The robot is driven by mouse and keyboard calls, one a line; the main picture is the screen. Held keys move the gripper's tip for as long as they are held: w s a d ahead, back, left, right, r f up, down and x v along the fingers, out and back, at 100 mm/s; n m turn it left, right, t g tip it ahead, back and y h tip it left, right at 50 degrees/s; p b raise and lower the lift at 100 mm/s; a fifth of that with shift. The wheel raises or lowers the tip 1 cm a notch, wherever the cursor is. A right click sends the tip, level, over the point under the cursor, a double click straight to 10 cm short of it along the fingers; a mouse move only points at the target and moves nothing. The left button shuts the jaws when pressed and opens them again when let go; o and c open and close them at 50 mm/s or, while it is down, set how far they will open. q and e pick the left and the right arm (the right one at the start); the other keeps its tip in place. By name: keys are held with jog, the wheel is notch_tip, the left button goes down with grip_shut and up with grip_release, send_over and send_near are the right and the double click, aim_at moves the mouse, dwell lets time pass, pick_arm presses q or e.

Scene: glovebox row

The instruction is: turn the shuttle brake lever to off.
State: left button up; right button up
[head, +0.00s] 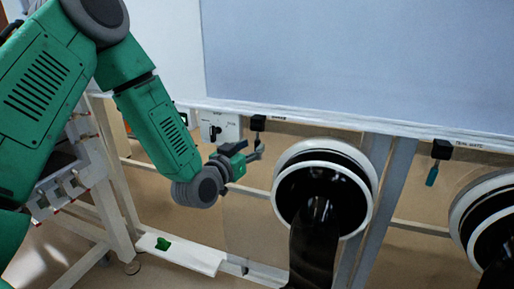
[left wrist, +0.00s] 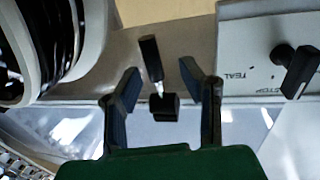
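A small lever sits under the cabinet's front edge: a black block (head: 258,122) with a handle hanging down toward my left gripper (head: 252,151). Its label is too small to read, so I cannot confirm it is the shuttle brake lever. In the left wrist view, the lever's black handle (left wrist: 150,52) and bright shaft lie between the two open fingers, apart from both. The handle there points away from the block, slightly tilted. My left gripper is open and empty. My right gripper is not in view.
A white panel (head: 221,128) with a black knob (left wrist: 296,70) is beside the lever. A round glove port (head: 364,160) with a dark glove is close on the right. Another lever with a teal handle (head: 432,175) hangs farther right. A white tray (head: 180,254) is below.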

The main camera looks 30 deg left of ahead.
pick_arm(q)
jog(key=shift+w+d, duration=0.1)
jog(key=shift+w, duration=0.95)
jog(key=shift+w+d+r, duration=0.15)
jog(key=shift+w+d, duration=0.15)
jog(key=shift+w, duration=0.05)
jog(key=shift+a, duration=0.2)
grip_shut()
jog(key=shift+s+p, duration=0.15)
jog(key=shift+p, duration=0.3)
jog(key=shift+s+d+r+n+g+h+p, duration=0.2)
jog(key=shift+s+r+g+p, duration=0.3)
jog(key=shift+g+p, duration=2.5)
jog(key=shift+s+d+r+n+g+h+p, duration=0.1)
jog(key=shift+s+r+n+g+h+p, duration=0.45)
jog(key=shift+p, duration=4.55)
jog(key=shift+s+d+r+n+g+y+p, duration=0.15)
jog(key=shift+s+g+p, duration=0.65)
jog(key=shift+g+p, duration=2.35)
jog(key=shift+t+p, duration=0.8)
jog(key=shift+p, duration=0.15)
